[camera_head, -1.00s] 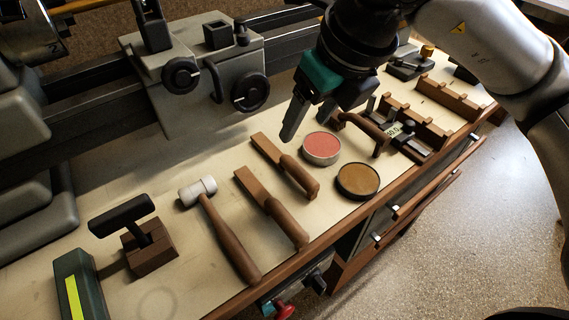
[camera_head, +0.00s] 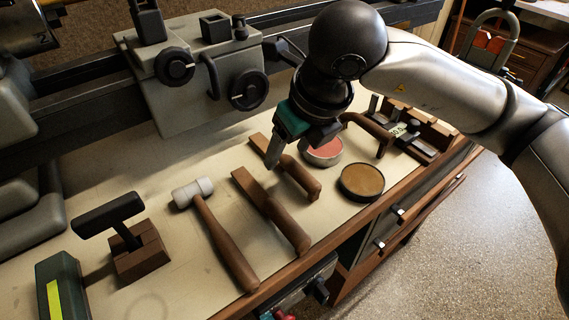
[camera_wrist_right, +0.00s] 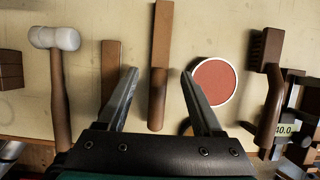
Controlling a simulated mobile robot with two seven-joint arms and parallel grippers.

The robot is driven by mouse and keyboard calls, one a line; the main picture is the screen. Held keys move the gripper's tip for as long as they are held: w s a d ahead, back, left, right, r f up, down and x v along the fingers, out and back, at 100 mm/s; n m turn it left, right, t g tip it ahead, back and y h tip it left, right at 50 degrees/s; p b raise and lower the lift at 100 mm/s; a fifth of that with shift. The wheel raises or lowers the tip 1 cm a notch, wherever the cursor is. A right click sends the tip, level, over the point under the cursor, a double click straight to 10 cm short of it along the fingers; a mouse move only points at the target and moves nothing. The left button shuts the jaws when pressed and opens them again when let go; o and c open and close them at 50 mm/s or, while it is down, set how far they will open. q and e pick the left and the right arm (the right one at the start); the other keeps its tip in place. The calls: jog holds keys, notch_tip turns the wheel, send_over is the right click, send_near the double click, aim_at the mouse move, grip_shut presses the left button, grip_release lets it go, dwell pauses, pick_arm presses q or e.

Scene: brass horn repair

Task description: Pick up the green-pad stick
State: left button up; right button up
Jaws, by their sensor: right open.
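Two wooden sticks with rounded handles lie side by side on the bench, a nearer stick (camera_head: 268,208) and a farther stick (camera_head: 301,178). No green pad shows on either, so I cannot tell which is the green-pad stick. My right gripper (camera_head: 284,158) is open and empty above the farther stick and hides part of it. In the right wrist view, the open fingers (camera_wrist_right: 160,80) are on either side of that stick (camera_wrist_right: 160,45), which lies between their tips, apart from them. The nearer stick (camera_wrist_right: 111,70) is left of the fingers. My left gripper is not in view.
A white-headed mallet (camera_head: 218,232) lies left of the sticks. A red-filled tin (camera_head: 325,152) and a brown-filled tin (camera_head: 361,182) stand to the right. A brush (camera_wrist_right: 268,90) and wooden racks lie beyond. The lathe carriage (camera_head: 195,80) stands behind.

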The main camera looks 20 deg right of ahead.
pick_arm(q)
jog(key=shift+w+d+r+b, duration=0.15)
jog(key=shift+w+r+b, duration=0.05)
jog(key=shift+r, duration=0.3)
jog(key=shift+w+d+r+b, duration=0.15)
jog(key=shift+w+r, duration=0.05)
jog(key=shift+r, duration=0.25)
pick_arm(e)
jog(key=shift+x, duration=1.35)
grip_shut()
